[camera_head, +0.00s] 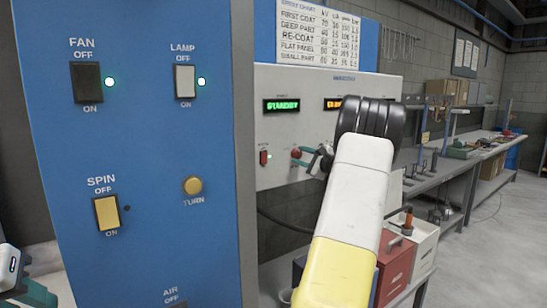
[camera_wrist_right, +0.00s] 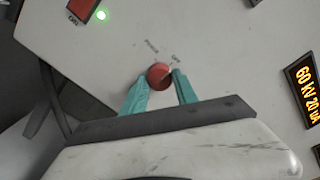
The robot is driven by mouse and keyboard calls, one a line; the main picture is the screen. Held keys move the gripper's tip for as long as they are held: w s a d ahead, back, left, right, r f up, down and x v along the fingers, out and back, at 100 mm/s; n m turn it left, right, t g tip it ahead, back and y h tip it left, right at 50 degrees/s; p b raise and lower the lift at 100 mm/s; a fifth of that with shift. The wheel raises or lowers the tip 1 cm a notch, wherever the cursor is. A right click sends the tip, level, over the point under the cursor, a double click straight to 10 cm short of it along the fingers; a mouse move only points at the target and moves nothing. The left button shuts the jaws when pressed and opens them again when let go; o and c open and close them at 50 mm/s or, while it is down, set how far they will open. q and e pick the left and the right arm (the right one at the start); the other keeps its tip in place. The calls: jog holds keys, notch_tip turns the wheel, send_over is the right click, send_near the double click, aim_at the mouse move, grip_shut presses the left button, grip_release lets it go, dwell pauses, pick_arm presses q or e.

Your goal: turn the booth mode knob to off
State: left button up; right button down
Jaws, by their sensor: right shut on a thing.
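A round red knob (camera_head: 296,152) sits on the white control panel (camera_head: 280,125) below a green "STANDBY" display (camera_head: 282,105). It also shows in the right wrist view (camera_wrist_right: 159,76), with small printed words around it too blurred to read surely. My right gripper (camera_head: 306,158) is at the knob, with its teal fingers (camera_wrist_right: 161,82) on either side, shut on it. The knob's exact pointing direction is hard to tell. My left gripper (camera_head: 30,288) shows only in part at the lower left edge; its fingertips are not clear.
A blue cabinet (camera_head: 145,235) with FAN, LAMP and SPIN switches and a yellow TURN button (camera_head: 193,185) fills the left. A small red switch (camera_head: 264,158) with a green light is beside the knob. A red box (camera_head: 396,268) stands below the panel; a workbench (camera_head: 455,160) is at right.

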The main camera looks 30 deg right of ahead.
jog(key=shift+f, duration=0.1)
dwell(0.5)
jog(key=c, duration=0.9)
grip_release()
jog(key=shift+c, duration=0.2)
jog(key=s, duration=0.7)
jog(key=shift+s+d, duration=0.3)
jog(key=shift+s, duration=0.1)
